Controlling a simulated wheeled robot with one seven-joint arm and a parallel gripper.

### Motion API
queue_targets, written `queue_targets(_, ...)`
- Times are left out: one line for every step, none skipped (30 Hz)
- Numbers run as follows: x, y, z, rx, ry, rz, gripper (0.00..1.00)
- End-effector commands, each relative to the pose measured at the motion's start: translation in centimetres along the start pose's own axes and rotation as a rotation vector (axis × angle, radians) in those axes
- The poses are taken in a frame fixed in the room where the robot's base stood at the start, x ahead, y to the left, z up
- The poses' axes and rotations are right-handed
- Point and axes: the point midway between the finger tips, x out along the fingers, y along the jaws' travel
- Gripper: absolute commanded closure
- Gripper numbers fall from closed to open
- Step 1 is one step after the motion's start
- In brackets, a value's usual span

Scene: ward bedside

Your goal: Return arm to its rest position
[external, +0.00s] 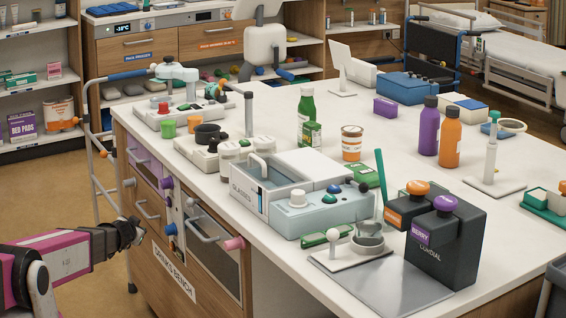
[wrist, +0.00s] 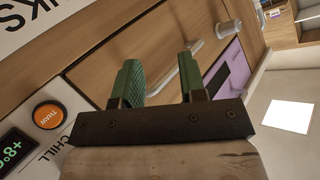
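My gripper (external: 136,232) is at the lower left in the external view, at the end of my pink and dark arm. It is in front of the wooden drawer fronts of the bench (external: 185,285), below the white top. In the wrist view my gripper (wrist: 160,78) shows two green ridged fingers, apart, with nothing between them. Beyond them are a wooden drawer front (wrist: 125,45) and a metal handle (wrist: 172,62). Whether the fingertips touch the bench cannot be told.
Drawer handles (external: 203,227) and knobs stick out from the bench front. A walking frame (external: 92,150) stands at the bench's left end. The floor (external: 60,200) left of the bench looks clear. The bench top holds bottles (external: 429,125), dispensers and boxes.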

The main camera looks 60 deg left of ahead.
Motion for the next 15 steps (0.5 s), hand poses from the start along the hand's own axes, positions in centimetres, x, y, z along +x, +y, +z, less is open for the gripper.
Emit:
queue_targets(-1.7,3.1,0.9,0.066,-0.028,0.024,0.62)
queue_targets(-2.4,4.7,1.5,0.110,-0.046,0.036,0.62)
queue_targets(-3.4,6.8,2.2,0.169,-0.068,0.053,0.62)
queue_targets(-4.2,8.3,2.8,0.215,-0.085,0.067,0.62)
queue_targets(-5.0,9.8,3.4,0.261,-0.101,0.082,0.62)
queue_targets(-6.1,11.8,4.1,0.322,-0.121,0.103,0.62)
queue_targets(-7.0,13.1,4.8,0.370,-0.138,0.119,0.62)
queue_targets(-7.9,14.5,5.3,0.417,-0.152,0.137,0.62)
queue_targets(-9.2,16.2,6.2,0.480,-0.171,0.161,0.62)
queue_targets(-10.2,17.5,6.8,0.529,-0.185,0.179,0.62)
queue_targets(-11.2,18.7,7.4,0.577,-0.198,0.199,0.62)
queue_targets(-12.6,20.2,8.3,0.642,-0.215,0.227,0.62)
queue_targets(-13.6,21.3,9.0,0.694,-0.227,0.248,0.62)
queue_targets(-14.7,22.4,9.7,0.742,-0.238,0.270,0.62)
queue_targets(-16.2,23.7,10.5,0.808,-0.253,0.300,0.62)
